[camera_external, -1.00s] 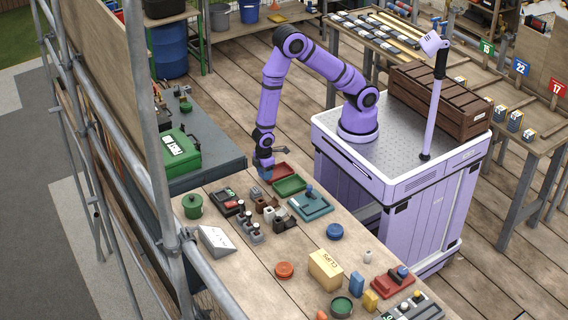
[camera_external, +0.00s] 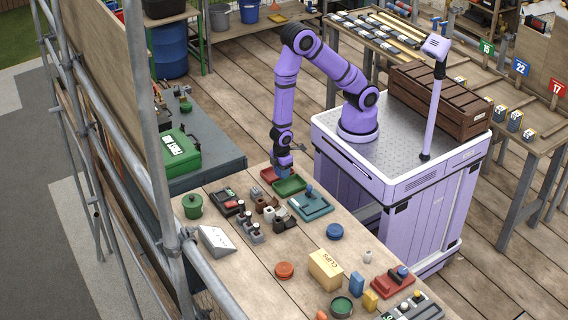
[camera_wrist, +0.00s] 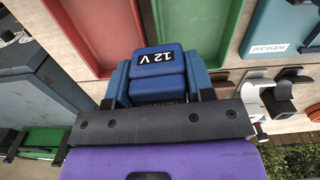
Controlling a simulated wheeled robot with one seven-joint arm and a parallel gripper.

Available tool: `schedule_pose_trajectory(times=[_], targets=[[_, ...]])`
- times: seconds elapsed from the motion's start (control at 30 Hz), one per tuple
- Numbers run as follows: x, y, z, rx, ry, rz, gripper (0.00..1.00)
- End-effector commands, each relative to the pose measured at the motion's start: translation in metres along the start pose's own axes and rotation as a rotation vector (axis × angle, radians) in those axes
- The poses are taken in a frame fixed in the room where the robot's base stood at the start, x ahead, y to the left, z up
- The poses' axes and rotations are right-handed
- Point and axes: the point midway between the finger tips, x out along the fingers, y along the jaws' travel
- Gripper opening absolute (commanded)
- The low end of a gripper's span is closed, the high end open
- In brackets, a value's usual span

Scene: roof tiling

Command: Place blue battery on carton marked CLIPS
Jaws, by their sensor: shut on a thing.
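My gripper (camera_external: 283,172) is over the far end of the workbench, above the red and green trays. In the wrist view my gripper (camera_wrist: 157,88) is shut on a blue battery (camera_wrist: 158,58) with a black "12 V" label. The battery appears held above the trays, with its lower side hidden. The carton marked CLIPS (camera_external: 325,270) is a tan box standing near the middle of the bench, well to the right of and nearer than my gripper. Its top looks clear.
A red tray (camera_wrist: 103,35) and a green tray (camera_wrist: 205,25) lie below the gripper. A teal tray (camera_external: 311,207) holds a blue-handled thing. An orange disc (camera_external: 284,270), a blue disc (camera_external: 334,231), a blue block (camera_external: 356,284) and a yellow block (camera_external: 370,300) stand around the carton.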

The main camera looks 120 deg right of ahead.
Motion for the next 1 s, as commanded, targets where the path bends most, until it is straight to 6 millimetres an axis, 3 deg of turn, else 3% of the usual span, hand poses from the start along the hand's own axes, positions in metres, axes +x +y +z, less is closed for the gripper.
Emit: schedule_pose_trajectory(times=[0.3, 0.53, 0.8, 1.0], targets=[[-0.015, -0.113, -0.059, -0.221, 0.003, -0.003, 0.19], [-0.033, -0.210, -0.080, -0.379, 0.003, -0.004, 0.19], [-0.059, -0.332, -0.074, -0.559, 0.002, -0.003, 0.19], [-0.078, -0.403, -0.055, -0.663, 0.002, -0.001, 0.19]])
